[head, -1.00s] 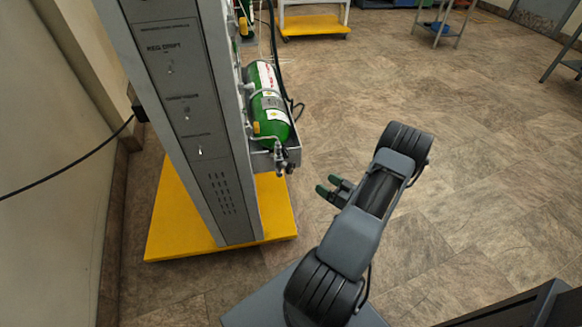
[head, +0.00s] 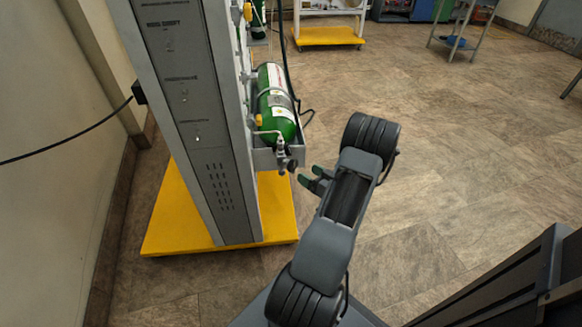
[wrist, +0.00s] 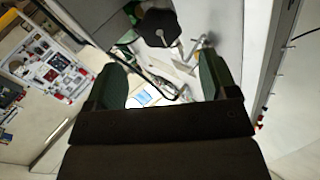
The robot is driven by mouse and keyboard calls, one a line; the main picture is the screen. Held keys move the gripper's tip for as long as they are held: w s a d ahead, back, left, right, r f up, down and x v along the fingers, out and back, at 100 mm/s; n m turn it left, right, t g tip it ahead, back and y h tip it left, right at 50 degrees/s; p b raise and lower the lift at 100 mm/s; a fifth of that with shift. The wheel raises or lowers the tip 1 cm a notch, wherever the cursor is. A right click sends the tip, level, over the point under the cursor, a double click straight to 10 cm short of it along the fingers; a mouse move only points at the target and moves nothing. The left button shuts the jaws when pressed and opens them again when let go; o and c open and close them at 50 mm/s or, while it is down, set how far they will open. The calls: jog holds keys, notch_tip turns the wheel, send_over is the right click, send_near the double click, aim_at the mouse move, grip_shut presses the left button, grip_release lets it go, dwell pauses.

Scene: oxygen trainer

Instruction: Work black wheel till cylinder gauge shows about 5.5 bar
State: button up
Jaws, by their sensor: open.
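The green cylinder (head: 274,118) lies tilted on its bracket on the side of the grey column. Metal fittings with a small dark wheel (head: 291,166) are at its lower end. In the wrist view the black wheel (wrist: 159,27) is large, at the top middle, beyond my fingertips. My gripper (head: 310,178) is just right of the wheel in the head view and apart from it. In the wrist view my gripper (wrist: 164,72) has its two green fingers spread, with nothing held between them. I cannot make out a gauge face or its reading.
The grey column (head: 200,130) stands on a yellow base (head: 160,215). A black hose (head: 297,95) hangs beside the cylinder. A trolley with a yellow shelf (head: 330,36) is farther back. The floor to the right is largely clear.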

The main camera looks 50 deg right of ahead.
aim_at(294, 166)
jog(key=w+b, duration=0.1)
jog(key=w, duration=0.7)
jog(key=shift+a, duration=0.15)
jog(key=c, duration=0.8)
jog(key=shift+a, duration=0.15)
jog(key=shift+c, duration=0.6)
jog(key=shift+f+n+b, duration=0.1)
jog(key=shift+n+b, duration=0.9)
jog(key=shift+n, duration=0.3)
jog(key=shift+n+b, duration=0.95)
jog(key=shift+n, duration=0.85)
